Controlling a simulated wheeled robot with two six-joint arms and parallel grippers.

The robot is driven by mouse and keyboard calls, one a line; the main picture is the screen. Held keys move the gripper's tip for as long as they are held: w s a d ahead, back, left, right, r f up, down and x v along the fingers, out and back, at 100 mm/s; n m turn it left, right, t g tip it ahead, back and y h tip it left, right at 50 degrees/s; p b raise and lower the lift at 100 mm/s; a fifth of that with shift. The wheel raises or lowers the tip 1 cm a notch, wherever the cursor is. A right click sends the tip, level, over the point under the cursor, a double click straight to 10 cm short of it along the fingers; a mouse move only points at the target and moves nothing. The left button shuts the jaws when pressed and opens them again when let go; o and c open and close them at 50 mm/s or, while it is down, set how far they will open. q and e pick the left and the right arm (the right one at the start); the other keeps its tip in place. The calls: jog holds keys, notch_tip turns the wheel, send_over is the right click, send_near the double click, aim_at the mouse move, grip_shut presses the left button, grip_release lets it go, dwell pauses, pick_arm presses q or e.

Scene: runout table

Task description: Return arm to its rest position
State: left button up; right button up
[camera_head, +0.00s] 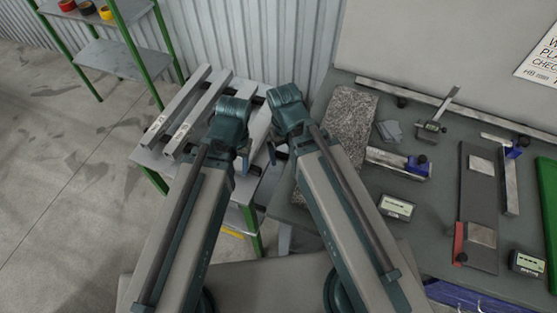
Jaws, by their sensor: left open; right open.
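My two arms rise from the bottom edge side by side, with grey links and dark teal joints. The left arm's joint (232,110) and the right arm's joint (287,98) are close together but apart. My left gripper (243,163) shows only in small part beside its arm, open, with nothing seen in it. My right gripper (273,152) is likewise mostly hidden by its own arm, open, with nothing seen in it. Both lie in the gap between the arms.
The grey table (436,200) at right holds a granite block (349,118), gauges, a dark plate (478,205) and a display box (396,207). A small green-legged stand with long bars (184,110) is behind the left arm. A shelf (108,60) stands far left; floor there is clear.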

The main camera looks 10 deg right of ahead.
jog(key=s+a, duration=0.2)
jog(key=a, duration=0.1)
jog(key=shift+s, duration=0.3)
notch_tip(320, 180, down, 3)
jog(key=b, duration=0.3)
jog(key=shift+r, duration=0.15)
